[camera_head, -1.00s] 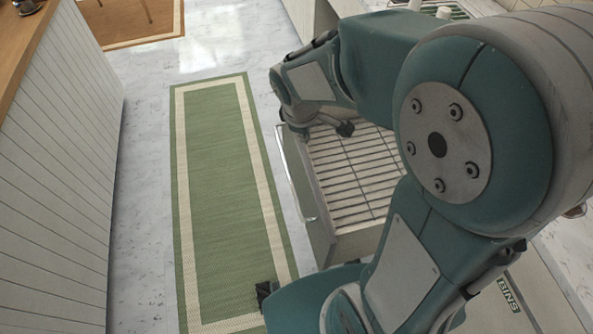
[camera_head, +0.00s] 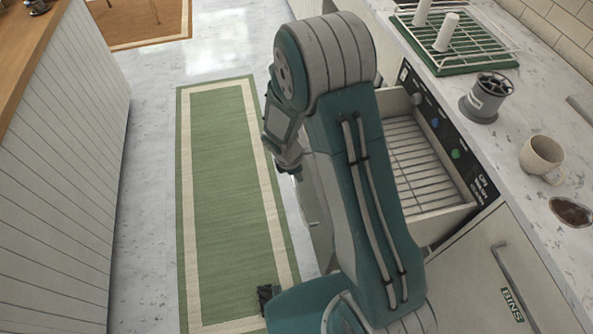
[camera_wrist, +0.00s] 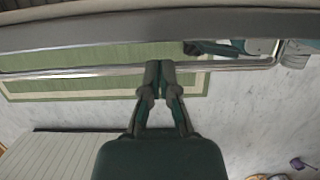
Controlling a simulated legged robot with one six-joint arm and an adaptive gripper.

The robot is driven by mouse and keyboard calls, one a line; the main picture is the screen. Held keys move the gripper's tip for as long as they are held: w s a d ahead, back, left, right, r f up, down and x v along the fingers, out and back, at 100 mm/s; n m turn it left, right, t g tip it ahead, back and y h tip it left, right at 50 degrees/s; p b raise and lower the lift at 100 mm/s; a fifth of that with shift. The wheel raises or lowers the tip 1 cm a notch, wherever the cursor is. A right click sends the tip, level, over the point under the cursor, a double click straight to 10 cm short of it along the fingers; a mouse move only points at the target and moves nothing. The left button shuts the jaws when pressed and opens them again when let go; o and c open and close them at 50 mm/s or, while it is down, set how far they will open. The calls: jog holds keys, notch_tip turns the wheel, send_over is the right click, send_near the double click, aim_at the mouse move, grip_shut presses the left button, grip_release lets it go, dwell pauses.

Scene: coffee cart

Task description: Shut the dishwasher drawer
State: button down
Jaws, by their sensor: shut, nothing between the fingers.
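The dishwasher drawer (camera_head: 436,207) stands pulled out from the counter in the head view, its wire rack showing and no dishes visible in the part I see. My arm hides much of its front and handle. In the wrist view the drawer front's top edge (camera_wrist: 160,24) runs across the top, with the silver handle bar (camera_wrist: 80,72) below it. My gripper (camera_wrist: 160,66) is shut and empty, its fingertips overlapping the bar's line; I cannot tell if they touch it. In the head view my gripper (camera_head: 290,166) is on the outer, aisle side of the drawer.
The counter carries a green drying rack (camera_head: 470,60), a grey metal container (camera_head: 487,98) and a mug (camera_head: 541,157). A bins cabinet (camera_head: 490,275) adjoins the drawer. The aisle with the green rug (camera_head: 218,190) is mostly clear, bounded left by a panelled counter (camera_head: 60,160).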

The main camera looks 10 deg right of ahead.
jog(key=x, duration=0.5)
jog(key=shift+f, duration=0.15)
jog(key=shift+d, duration=0.1)
